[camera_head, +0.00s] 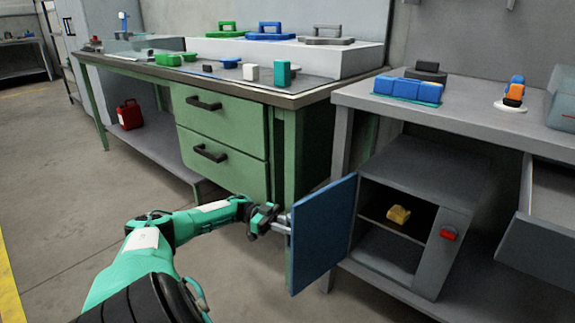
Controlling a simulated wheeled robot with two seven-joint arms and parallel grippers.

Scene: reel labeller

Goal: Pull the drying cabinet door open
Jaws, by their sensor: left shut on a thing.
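The drying cabinet (452,205) is a grey box under the right bench. Its blue door (325,235) stands open, swung out to the left on its left side. Inside, a yellow object (398,215) sits on a shelf. A red knob or button (448,233) is on the cabinet's front right. My left gripper (275,222) is at the door's free left edge, shut on the light-coloured door handle (284,224). The fingertips are small and partly hidden by the gripper body. My right gripper is not in view.
A green bench with two drawers (222,130) stands left of the door, its leg close behind the handle. A grey bench (490,115) above the cabinet holds blue bins (408,88). A red canister (130,114) stands on the lower shelf. The floor at left is clear.

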